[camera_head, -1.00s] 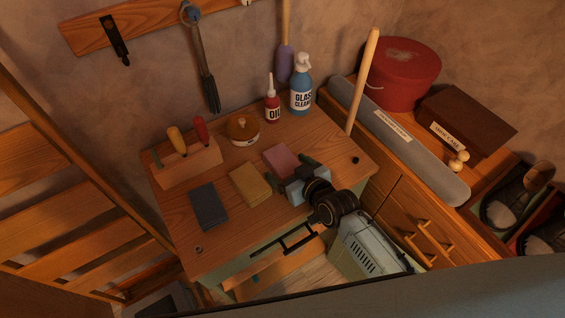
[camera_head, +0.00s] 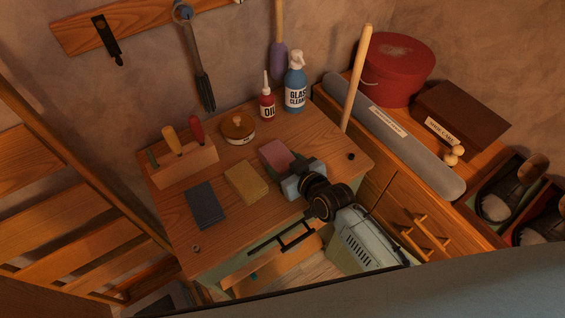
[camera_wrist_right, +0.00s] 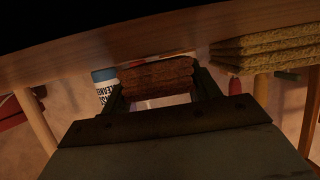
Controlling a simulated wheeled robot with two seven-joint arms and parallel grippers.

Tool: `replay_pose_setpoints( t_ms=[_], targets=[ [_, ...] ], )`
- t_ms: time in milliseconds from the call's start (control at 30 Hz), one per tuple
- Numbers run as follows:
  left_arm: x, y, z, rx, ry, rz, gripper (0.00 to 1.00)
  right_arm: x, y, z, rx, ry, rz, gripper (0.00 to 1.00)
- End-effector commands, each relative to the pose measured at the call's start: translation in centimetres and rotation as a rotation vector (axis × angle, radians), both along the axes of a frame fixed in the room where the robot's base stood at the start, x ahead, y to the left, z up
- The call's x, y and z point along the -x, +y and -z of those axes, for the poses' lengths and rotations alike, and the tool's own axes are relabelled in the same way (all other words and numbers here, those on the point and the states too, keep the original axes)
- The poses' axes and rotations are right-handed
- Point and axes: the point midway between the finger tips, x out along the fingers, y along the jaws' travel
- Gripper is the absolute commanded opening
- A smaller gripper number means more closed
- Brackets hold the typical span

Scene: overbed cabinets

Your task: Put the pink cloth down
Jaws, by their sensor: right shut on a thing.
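The pink cloth (camera_head: 275,154) is a small folded stack at the right part of the wooden tabletop (camera_head: 230,230). My right gripper (camera_head: 286,166) reaches it from the lower right and is shut on its near end. The gripper hides part of that end. In the right wrist view the cloth (camera_wrist_right: 156,76) shows reddish brown, between the two fingers and close to the tabletop. I cannot tell whether it touches the wood. My left gripper is not in view.
A yellow cloth (camera_head: 246,183) and a dark blue cloth (camera_head: 205,204) lie left of the pink one. Behind stand a round tin (camera_head: 238,129), an oil bottle (camera_head: 267,103), a glass cleaner bottle (camera_head: 295,84) and a tool block (camera_head: 184,166). A wooden pole (camera_head: 357,80) rises at the right.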

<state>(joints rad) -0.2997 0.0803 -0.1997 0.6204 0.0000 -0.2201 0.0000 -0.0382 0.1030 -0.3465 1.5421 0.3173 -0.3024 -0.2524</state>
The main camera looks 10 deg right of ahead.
Motion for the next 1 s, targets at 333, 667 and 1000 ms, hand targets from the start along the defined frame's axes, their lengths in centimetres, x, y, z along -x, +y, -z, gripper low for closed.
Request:
replay_pose_setpoints(
  t_ms=[333, 667, 1000],
  targets=[
    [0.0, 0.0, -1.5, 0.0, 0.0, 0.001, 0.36, 0.0, 0.0, -7.0, -0.001, -0.004, 0.001, 0.39],
    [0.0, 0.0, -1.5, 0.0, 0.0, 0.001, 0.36, 0.0, -0.1, -9.4, 0.001, -0.001, 0.005, 0.39],
    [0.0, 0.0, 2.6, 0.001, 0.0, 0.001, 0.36, 1.7, -4.9, -12.6, 0.015, 0.0, 0.177, 0.39]
  ],
)
